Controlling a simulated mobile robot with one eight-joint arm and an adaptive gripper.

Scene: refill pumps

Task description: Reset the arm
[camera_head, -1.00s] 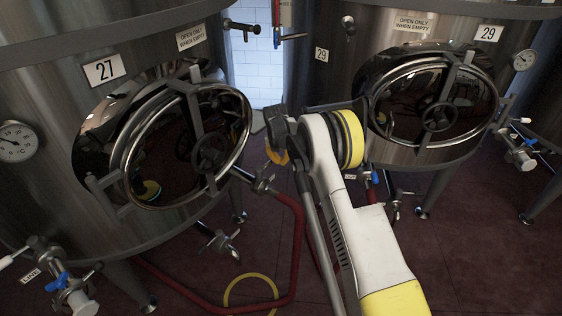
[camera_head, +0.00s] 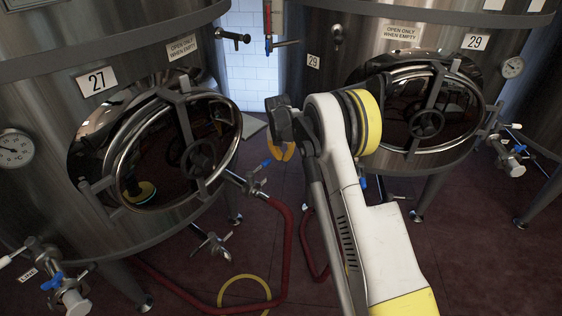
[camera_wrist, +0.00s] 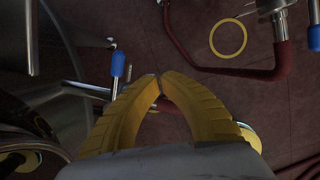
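My arm (camera_head: 362,215) is white with yellow bands and reaches forward between two steel tanks. My gripper (camera_wrist: 160,82) has two yellow ribbed fingers whose tips meet in the wrist view, with nothing seen between them. In the head view my gripper (camera_head: 281,152) is small and partly hidden behind my wrist, above the floor. A blue-handled valve (camera_wrist: 118,65) shows just left of the fingers in the wrist view; I cannot tell its distance from them.
Tank 27 (camera_head: 60,120) stands at left and tank 29 (camera_head: 395,50) at right, both with round hatches. A red hose (camera_head: 287,255) and a yellow ring (camera_head: 245,279) lie on the dark red floor. Valves (camera_head: 70,290) stick out low from the tanks.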

